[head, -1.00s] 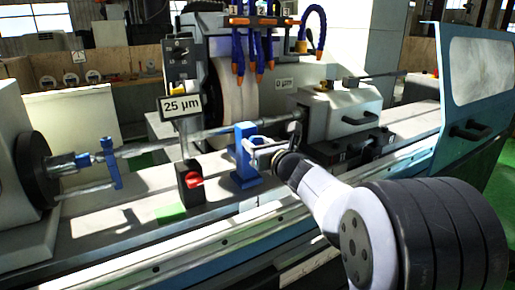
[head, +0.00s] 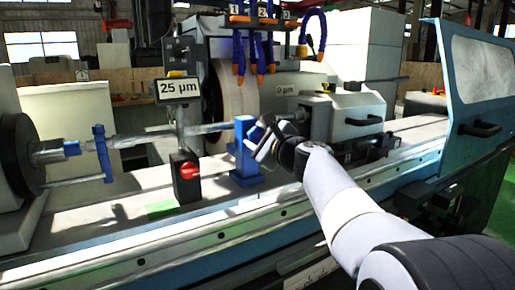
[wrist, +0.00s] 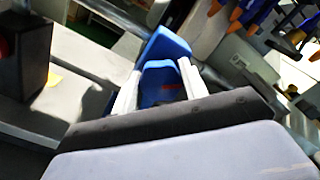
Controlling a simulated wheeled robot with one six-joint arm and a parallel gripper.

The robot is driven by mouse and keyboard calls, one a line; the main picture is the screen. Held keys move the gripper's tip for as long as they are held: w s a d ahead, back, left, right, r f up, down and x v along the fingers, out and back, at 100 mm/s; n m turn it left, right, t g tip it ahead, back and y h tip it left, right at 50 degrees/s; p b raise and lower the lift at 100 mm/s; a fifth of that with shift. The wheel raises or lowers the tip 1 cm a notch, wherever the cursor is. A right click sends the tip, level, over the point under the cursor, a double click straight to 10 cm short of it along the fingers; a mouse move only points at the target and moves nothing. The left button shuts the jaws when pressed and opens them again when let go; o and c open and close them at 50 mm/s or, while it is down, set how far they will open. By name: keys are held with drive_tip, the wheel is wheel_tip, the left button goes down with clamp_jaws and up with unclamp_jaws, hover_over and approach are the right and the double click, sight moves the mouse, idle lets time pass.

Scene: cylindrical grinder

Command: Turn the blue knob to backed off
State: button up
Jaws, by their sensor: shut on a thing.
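The blue knob (wrist: 162,90) shows in the wrist view between the two pale fingers of my gripper (wrist: 160,82), which is shut on it. A small reddish mark shows on the knob. In the head view my gripper (head: 262,142) is at the right side of the blue steady rest (head: 244,172), with its fingers tilted. The knob itself is mostly hidden by the fingers there. I cannot read a setting on it.
A black box with a red knob (head: 188,171) stands left of the blue rest, under a "25 µm" display (head: 178,89). The workpiece shaft (head: 150,139) runs behind, with the grinding wheel (head: 228,88) beyond. Blue coolant hoses (head: 262,50) hang above. An open door (head: 487,100) is at right.

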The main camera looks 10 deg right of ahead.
drive_tip(key=n+b, duration=0.1)
drive_tip(key=n, duration=0.1)
drive_tip(key=n+b, duration=0.1)
drive_tip(key=b, duration=0.1)
drive_tip(key=n+b, duration=0.1)
drive_tip(key=n, duration=0.1)
drive_tip(key=shift+f+n+b, duration=0.3)
drive_tip(key=shift+f+b, duration=0.05)
drive_tip(key=shift+b, duration=0.05)
drive_tip(key=n+b, duration=0.3)
drive_tip(key=n, duration=0.1)
drive_tip(key=shift+r+n, duration=0.1)
drive_tip(key=shift+n, duration=0.2)
drive_tip(key=shift+b, duration=0.3)
drive_tip(key=o, duration=1)
drive_tip(key=shift+r, duration=0.1)
drive_tip(key=v, duration=1.1)
drive_tip(key=shift+a, duration=0.1)
drive_tip(key=shift+w, duration=0.2)
